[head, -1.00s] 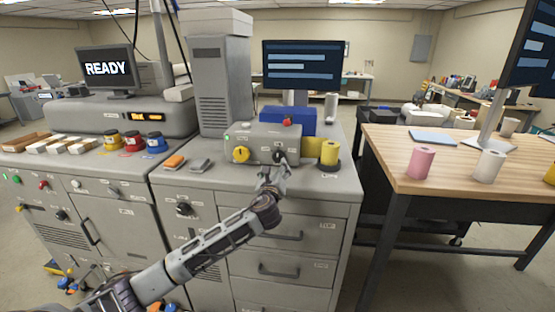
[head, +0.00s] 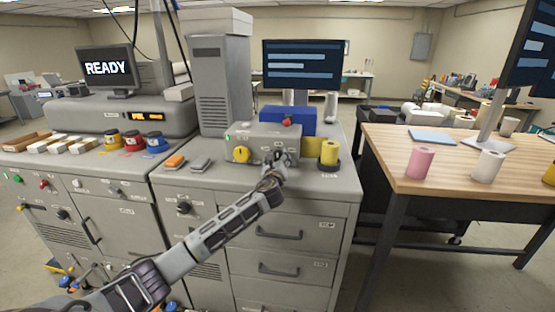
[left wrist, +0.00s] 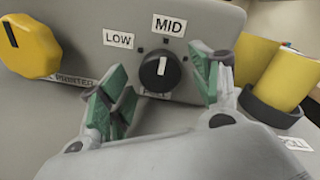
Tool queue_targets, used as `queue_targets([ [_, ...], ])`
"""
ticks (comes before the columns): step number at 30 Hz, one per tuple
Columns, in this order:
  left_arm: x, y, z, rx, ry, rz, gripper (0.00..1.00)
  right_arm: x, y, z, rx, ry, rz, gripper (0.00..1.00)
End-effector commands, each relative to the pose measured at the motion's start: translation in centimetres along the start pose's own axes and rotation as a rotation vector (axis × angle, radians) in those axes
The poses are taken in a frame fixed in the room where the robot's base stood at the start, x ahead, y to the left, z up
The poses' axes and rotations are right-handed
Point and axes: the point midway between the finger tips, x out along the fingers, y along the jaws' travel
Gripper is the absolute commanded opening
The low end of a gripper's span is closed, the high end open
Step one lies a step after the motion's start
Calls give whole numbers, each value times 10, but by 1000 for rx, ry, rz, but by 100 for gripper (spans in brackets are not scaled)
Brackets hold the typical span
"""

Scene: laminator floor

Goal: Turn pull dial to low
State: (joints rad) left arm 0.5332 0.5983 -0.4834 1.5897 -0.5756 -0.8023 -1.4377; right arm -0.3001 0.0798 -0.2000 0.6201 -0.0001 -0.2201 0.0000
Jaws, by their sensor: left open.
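The pull dial (left wrist: 158,75) is a round black knob with a white pointer line on the front of a grey box (head: 262,143). In the left wrist view its pointer stands nearly upright, towards the MID label (left wrist: 168,25). The LOW label (left wrist: 118,38) is up and to the left of the dial. My left gripper (left wrist: 158,84) is open, with one green-padded finger on each side of the dial, apart from it. In the head view the gripper (head: 280,162) is in front of the box and largely hides the dial.
A yellow knob (left wrist: 30,47) is left of the dial on the same box. A yellow roll (head: 329,153) in a dark holder stands close on the right. An orange block (head: 175,162) and a grey block (head: 201,165) lie on the cabinet top at left.

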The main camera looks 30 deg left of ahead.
Motion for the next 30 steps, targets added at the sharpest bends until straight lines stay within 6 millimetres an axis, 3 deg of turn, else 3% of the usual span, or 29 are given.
queue_targets([
  [16,9,0,0,0,0,0,63,-1,0,0,0,0,0,40],
  [27,9,0,0,0,0,0,17,-1,0,0,0,0,0,40],
  [30,9,0,0,-1,0,1,17,-1,0,0,0,0,0,40],
])
